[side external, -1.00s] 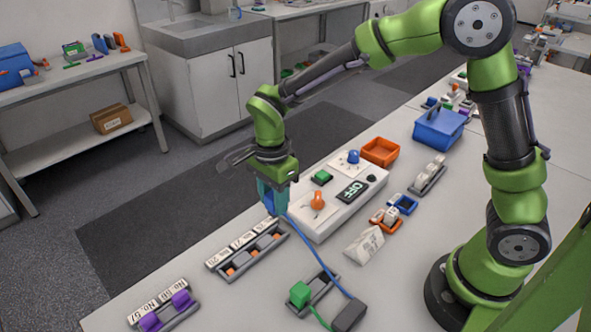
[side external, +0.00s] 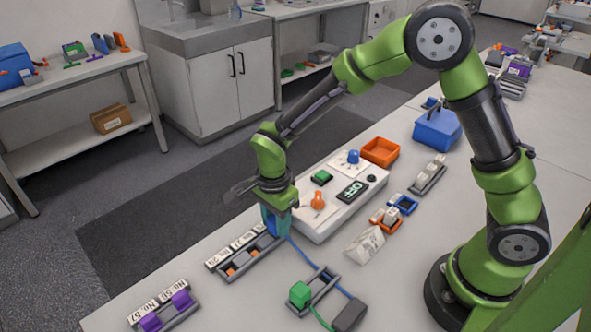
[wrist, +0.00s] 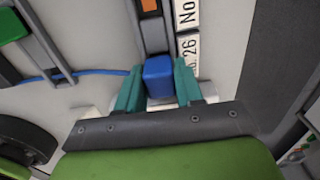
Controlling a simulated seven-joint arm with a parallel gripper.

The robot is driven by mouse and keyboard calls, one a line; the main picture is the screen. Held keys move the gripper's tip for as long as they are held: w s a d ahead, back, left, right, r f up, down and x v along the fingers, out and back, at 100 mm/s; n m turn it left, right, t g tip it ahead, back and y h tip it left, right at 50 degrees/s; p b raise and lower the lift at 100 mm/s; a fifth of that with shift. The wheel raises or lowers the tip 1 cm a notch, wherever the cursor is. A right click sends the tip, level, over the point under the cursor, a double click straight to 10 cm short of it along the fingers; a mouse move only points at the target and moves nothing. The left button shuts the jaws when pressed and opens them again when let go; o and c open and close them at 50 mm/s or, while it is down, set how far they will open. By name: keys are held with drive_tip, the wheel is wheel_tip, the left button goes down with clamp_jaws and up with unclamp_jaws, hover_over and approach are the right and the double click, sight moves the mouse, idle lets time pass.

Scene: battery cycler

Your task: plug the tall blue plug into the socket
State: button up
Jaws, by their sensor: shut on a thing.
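My gripper (side external: 275,222) has teal fingers closed on the blue plug (wrist: 158,75), which sits between them in the wrist view (wrist: 159,90). In the side view the fingers mostly hide the plug. The gripper is at the right end of a grey slotted rack (side external: 234,273) with orange insides and numbered white labels. I cannot tell whether the plug touches the rack or is in a slot. A blue cable (side external: 310,262) runs from the plug's area toward a dark block (side external: 349,316). Which opening is the socket is not clear.
A white control box (side external: 318,228) with an OFF display (side external: 353,191) stands right behind the gripper. A green plug (side external: 299,293) sits in a small grey holder at the front. A rack with purple pieces (side external: 181,298) is at front left.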

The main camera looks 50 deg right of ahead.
drive_tip(key=shift+f, duration=0.2)
idle(0.5)
drive_tip(key=o, duration=1.1)
drive_tip(key=shift+o, duration=0.2)
wheel_tip(320, 180, up, 16)
drive_tip(key=s+d+r+n+t+y, duration=0.1)
drive_tip(key=s+d+r+n+t, duration=0.2)
drive_tip(key=s+d+n, duration=0.2)
drive_tip(key=s+d+r+n+t+y, duration=0.1)
drive_tip(key=s+d+r+n+t, duration=0.2)
drive_tip(key=s+n, duration=0.6)
drive_tip(key=s+d+t, duration=0.1)
drive_tip(key=d, duration=0.1)
drive_tip(key=shift+d+r, duration=0.2)
drive_tip(key=shift+d, duration=0.2)
